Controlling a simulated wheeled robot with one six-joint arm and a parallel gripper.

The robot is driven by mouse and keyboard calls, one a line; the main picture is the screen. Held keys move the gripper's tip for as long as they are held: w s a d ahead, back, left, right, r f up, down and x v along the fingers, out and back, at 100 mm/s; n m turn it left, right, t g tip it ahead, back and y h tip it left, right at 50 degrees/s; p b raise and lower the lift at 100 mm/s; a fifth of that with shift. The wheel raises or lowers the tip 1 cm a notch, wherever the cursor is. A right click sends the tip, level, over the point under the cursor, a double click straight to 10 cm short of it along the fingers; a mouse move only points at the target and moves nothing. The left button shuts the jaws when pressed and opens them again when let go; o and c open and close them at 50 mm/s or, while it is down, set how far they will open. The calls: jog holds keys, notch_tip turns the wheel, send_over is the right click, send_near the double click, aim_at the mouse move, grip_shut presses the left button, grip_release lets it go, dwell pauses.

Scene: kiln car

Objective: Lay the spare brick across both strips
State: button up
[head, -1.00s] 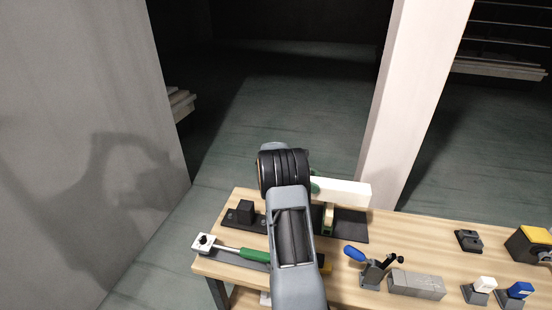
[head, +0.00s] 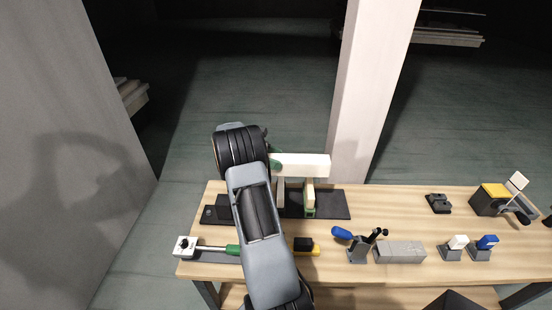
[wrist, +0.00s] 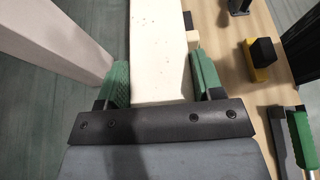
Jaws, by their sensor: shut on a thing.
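The spare brick (head: 305,164) is a long white block. My gripper (wrist: 160,82) is shut on it, its green jaws on either side in the wrist view, where the brick (wrist: 158,45) runs away from me. In the head view it is level, above the far edge of the bench. Two pale upright strips stand on a black plate (head: 334,204): a right strip (head: 310,195) and a left strip (head: 281,188), close to my arm. The brick appears above and beyond them; contact cannot be told. One strip end (wrist: 192,38) shows beside the brick in the wrist view.
A pale pillar (head: 372,90) rises just beyond the brick. On the bench (head: 400,215) are a green-handled tool (head: 212,250), a blue-handled clamp (head: 357,244), a grey block (head: 400,252) and two small stamps. A grey wall (head: 70,150) is at the left.

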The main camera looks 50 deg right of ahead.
aim_at(274, 173)
jog(key=shift+w, duration=0.1)
jog(key=shift+f+b, duration=1.45)
jog(key=shift+f, duration=1.45)
jog(key=shift+f, duration=0.65)
jog(key=shift+a, duration=0.1)
dwell(0.3)
jog(key=o, duration=1.5)
jog(key=shift+c, duration=0.2)
jog(key=shift+f, duration=0.1)
jog(key=p+v, duration=0.2)
jog(key=v, duration=0.5)
jog(key=shift+w+a+r, duration=0.2)
jog(key=shift+w, duration=0.1)
jog(key=shift+w+a, duration=0.1)
jog(key=shift+w, duration=0.05)
dwell(0.6)
